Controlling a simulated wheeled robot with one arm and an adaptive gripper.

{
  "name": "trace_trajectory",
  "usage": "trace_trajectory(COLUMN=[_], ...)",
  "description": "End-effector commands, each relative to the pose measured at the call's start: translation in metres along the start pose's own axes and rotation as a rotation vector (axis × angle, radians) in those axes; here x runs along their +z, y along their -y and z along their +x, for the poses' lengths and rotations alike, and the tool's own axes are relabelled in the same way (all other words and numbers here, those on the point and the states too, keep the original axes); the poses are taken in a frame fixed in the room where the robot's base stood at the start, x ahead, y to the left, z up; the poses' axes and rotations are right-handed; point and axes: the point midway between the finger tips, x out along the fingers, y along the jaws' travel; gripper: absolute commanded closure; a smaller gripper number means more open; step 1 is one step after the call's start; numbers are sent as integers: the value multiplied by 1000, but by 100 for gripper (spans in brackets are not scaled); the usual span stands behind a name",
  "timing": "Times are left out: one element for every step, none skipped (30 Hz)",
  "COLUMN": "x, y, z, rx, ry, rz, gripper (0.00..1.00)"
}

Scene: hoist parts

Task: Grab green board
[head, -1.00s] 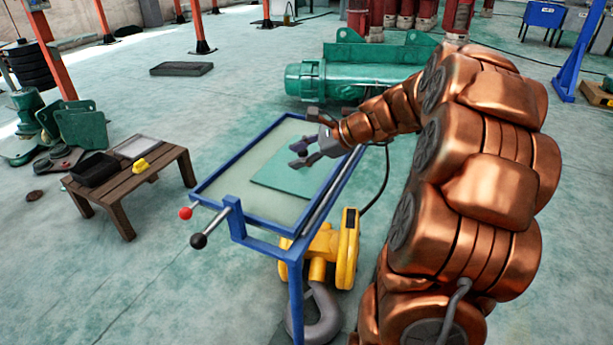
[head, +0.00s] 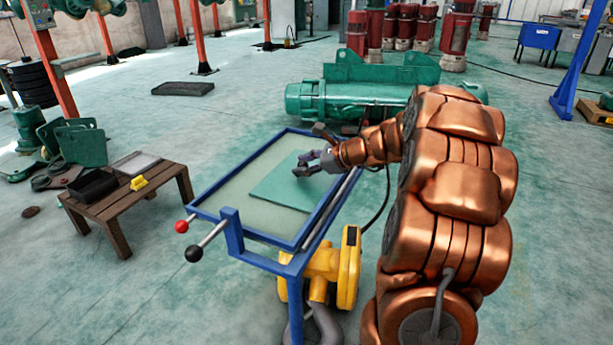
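The green board (head: 281,188) is a flat teal sheet lying on the pale top of a blue-framed table (head: 217,186), towards its right side. My gripper (head: 301,165) is over the far right part of the board, with its fingers pointing left. The fingers look apart, with nothing seen between them. They hide a small part of the board, and I cannot tell whether they touch it.
Black-knobbed and red-knobbed levers (head: 207,242) stick out at the table's front left. A yellow hoist hook block (head: 347,267) is below the table. A low wooden table (head: 152,197) stands left, and a green hoist (head: 385,98) lies behind.

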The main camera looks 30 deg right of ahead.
Motion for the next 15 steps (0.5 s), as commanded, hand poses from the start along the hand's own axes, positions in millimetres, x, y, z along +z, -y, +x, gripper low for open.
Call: trace_trajectory(x=[0,0,0,0,1,1,1,1,1,1,1,1,1,1,1], y=[0,0,0,0,0,0,0,0,0,0,0,0,0,-1,-1], z=[4,5,6,6,6,6,6,6,6,6,6,6,6,6,6], rx=[1,1,0,0,0,0,0,0,1,1,1,1,1,1,1], ry=[0,1,1,1,1,1,1,1,2,2,2,2,1,2,1], rz=[0,0,0,0,0,0,0,0,0,0,0,0,0,0,0], gripper=[62,62,62,62,62,62,62,62,62,64,67,71,74,77,82])
